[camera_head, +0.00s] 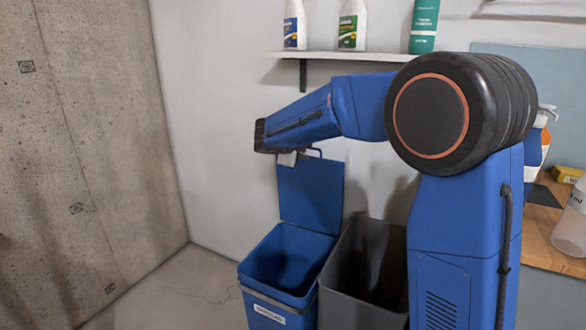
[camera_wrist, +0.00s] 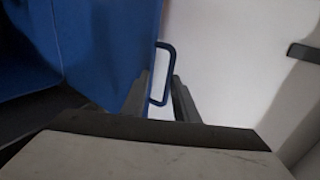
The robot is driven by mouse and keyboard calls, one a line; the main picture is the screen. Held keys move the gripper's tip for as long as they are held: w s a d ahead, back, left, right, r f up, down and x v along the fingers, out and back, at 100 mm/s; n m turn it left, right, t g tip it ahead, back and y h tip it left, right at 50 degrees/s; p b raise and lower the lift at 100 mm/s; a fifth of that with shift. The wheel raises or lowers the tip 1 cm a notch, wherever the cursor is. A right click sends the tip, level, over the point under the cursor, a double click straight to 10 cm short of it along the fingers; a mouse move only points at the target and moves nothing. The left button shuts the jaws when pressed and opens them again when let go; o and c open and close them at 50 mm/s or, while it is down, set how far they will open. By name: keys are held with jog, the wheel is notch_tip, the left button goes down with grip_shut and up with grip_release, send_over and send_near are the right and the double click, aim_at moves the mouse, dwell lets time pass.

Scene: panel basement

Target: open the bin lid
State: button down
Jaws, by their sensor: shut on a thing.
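The blue bin (camera_head: 266,298) stands on the floor with a white label on its front. Its blue lid (camera_head: 312,195) is swung up and stands about upright at the back, so the dark inside shows. The lid also shows in the wrist view (camera_wrist: 105,50). My gripper (camera_head: 290,158) is at the lid's upper edge, shut on the blue handle loop (camera_wrist: 170,46). In the wrist view the two fingers (camera_wrist: 160,88) flank the loop's lower part. The exact finger contact is small and dark in the head view.
A grey open bin (camera_head: 345,300) stands close to the right of the blue one. A white shelf (camera_head: 345,55) with several bottles hangs on the wall above my arm. A wooden counter (camera_head: 545,230) is at the right. Free floor lies at the left.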

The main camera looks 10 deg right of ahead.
jog(key=w+d, duration=0.4)
jog(key=w, duration=0.2)
jog(key=shift+d+f, duration=0.25)
jog(key=shift+d, duration=0.1)
jog(key=shift+s, duration=0.1)
jog(key=c, duration=1.9)
grip_release()
jog(key=shift+f, duration=0.1)
jog(key=shift+r, duration=0.2)
